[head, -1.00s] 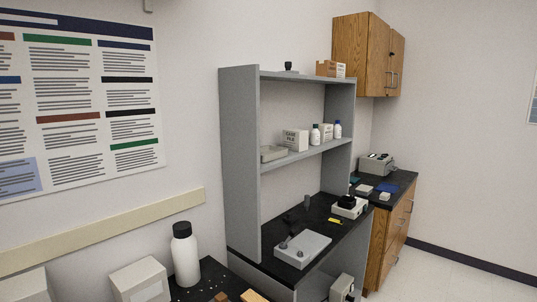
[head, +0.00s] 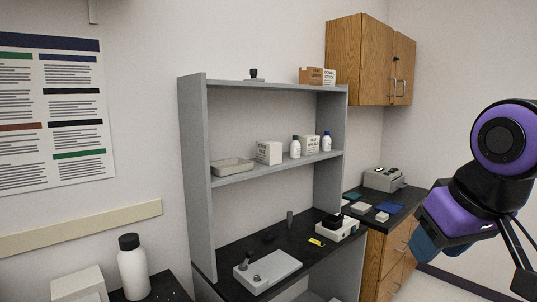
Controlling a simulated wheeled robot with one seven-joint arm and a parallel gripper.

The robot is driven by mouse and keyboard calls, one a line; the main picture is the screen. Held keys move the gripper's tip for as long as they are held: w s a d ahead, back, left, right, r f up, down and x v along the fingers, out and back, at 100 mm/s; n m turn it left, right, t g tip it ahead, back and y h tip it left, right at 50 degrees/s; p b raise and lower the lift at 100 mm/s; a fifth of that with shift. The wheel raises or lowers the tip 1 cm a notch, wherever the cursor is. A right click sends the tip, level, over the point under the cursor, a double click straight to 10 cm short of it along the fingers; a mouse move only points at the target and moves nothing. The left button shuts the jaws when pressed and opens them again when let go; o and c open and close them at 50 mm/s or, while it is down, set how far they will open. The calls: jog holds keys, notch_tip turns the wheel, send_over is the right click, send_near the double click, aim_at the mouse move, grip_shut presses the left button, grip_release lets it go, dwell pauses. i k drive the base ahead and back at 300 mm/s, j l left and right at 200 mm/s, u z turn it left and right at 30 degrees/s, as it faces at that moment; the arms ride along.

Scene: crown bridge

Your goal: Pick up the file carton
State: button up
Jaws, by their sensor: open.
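A pale box (head: 268,152) with dark print stands on the middle shelf of the grey shelf unit, right of a shallow tray. Its print seems to include "FILE", but it is too small to read surely. Another pale printed box (head: 311,145) stands farther right between white bottles. A brown box (head: 311,76) and a white box (head: 329,77) sit on the unit's top; their print is also unclear. My purple and black arm is at the right, well apart from the shelves. I cannot make out my gripper's fingertips.
The shelf unit's grey side panel (head: 197,180) bounds the shelf at left. A shallow tray (head: 232,166) and white bottles (head: 295,147) flank the boxes. Below, a grey-white device (head: 267,272) and a small instrument (head: 337,228) stand on the black bench. Wooden cabinets (head: 345,58) hang at right.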

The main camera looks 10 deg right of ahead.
aim_at(267, 152)
jog(key=i+l+z, duration=0.15)
jog(key=z, duration=0.2)
jog(key=i+l+z, duration=0.2)
jog(key=z, duration=0.15)
jog(key=i+l+z, duration=0.45)
jog(key=i+z, duration=0.15)
jog(key=i, duration=0.2)
jog(key=i+u, duration=0.2)
jog(key=u, duration=0.15)
jog(key=i+u, duration=0.4)
jog(key=u, duration=0.25)
jog(key=i+u, duration=0.3)
jog(key=u, duration=0.15)
jog(key=i+u, duration=0.4)
jog(key=i+l+u, duration=0.15)
jog(key=u, duration=0.3)
